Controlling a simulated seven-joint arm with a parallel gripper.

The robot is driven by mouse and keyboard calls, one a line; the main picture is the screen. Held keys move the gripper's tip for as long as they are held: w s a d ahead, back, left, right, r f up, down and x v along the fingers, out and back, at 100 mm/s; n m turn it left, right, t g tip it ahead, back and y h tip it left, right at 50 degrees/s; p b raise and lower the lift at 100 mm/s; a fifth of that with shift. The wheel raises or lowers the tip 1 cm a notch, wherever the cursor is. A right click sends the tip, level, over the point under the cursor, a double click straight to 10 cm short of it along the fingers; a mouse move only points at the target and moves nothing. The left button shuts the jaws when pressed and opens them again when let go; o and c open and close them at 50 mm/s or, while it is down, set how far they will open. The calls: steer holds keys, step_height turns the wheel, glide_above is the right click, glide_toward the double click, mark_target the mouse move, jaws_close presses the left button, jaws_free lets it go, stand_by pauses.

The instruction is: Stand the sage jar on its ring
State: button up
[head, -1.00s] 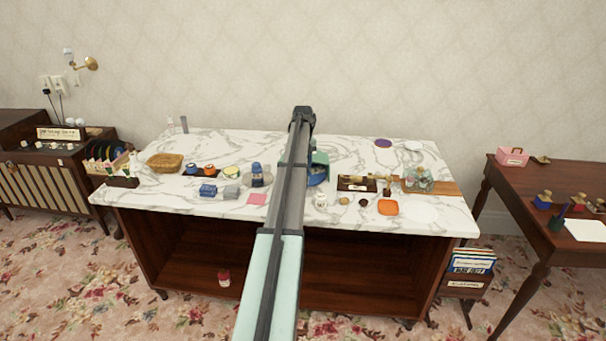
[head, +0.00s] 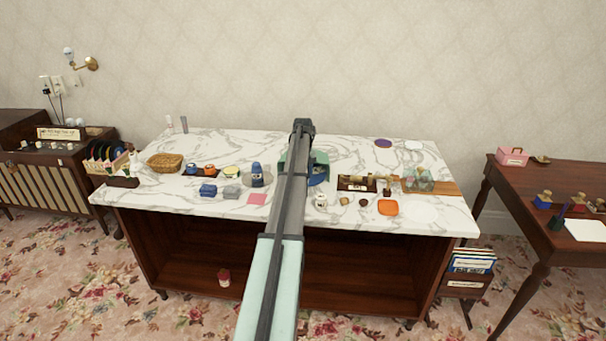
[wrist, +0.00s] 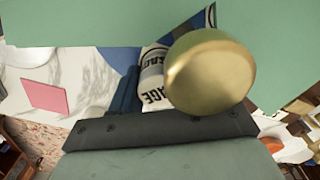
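In the wrist view a white jar (wrist: 152,75) has dark lettering that reads "AGE", with its start hidden. A large round gold shape (wrist: 213,69), perhaps its lid, is close to the camera and covers part of it. My gripper (head: 301,128) is above the back middle of the marble table in the head view, by a green holder with a blue inside (head: 319,170). The arm covers part of the holder. The fingers are not clear enough to show a grip on the jar. I cannot single out the jar in the head view, nor pick out its ring.
The marble tabletop (head: 345,219) holds a blue-topped bottle (head: 257,174), blue and grey blocks, a pink square (head: 257,199), an orange dish (head: 388,207) and a wooden rack (head: 355,183). A basket (head: 165,162) stands at left. The back left is mostly clear.

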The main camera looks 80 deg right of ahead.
steer(key=o, duration=0.4)
steer(key=shift+c, duration=0.2)
steer(key=shift+r, duration=0.15)
step_height(320, 180, up, 12)
stand_by(0.3)
